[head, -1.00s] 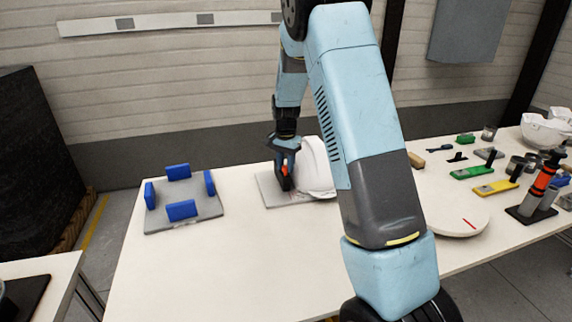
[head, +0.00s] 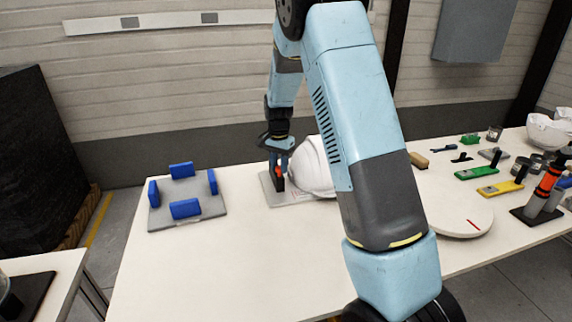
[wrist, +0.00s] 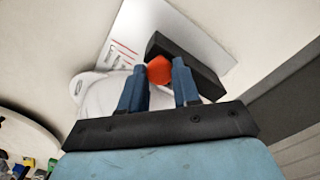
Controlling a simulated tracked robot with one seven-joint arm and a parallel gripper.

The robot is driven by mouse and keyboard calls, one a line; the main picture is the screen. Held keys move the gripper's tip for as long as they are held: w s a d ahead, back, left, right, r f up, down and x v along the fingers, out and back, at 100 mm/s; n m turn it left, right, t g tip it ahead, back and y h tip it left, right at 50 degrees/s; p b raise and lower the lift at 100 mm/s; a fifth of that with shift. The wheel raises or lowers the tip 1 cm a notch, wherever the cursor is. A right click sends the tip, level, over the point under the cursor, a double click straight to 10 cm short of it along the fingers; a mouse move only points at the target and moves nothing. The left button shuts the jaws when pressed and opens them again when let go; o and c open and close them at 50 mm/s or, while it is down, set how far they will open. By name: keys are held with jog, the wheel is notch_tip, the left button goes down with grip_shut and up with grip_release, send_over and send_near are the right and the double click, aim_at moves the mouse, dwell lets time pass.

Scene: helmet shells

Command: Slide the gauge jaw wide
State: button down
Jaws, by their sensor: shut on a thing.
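The gauge plate (head: 270,193) is a grey flat board on the table, with red marks that show in the wrist view (wrist: 122,55). A dark upright jaw (head: 280,183) stands on it, and the jaw also shows as a black block in the wrist view (wrist: 190,62). An orange-red knob (wrist: 159,70) is on the jaw. My gripper (wrist: 160,85) has its two blue fingers around this knob, shut on it. In the head view my gripper (head: 278,165) is at the jaw from above. A white helmet shell (head: 312,168) lies right beside the jaw, partly hidden by my arm.
A grey plate with several blue blocks (head: 185,208) stands to the left. A round white disc (head: 462,220), green (head: 476,173) and yellow (head: 500,188) tools and white bowls (head: 545,132) are on the right. The table front is clear.

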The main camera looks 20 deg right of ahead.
jog(key=shift+a, duration=0.35)
jog(key=c, duration=1.1)
grip_release()
jog(key=shift+o, duration=1.4)
jog(key=shift+d+r, duration=0.1)
notch_tip(320, 180, up, 14)
jog(key=shift+f, duration=0.2)
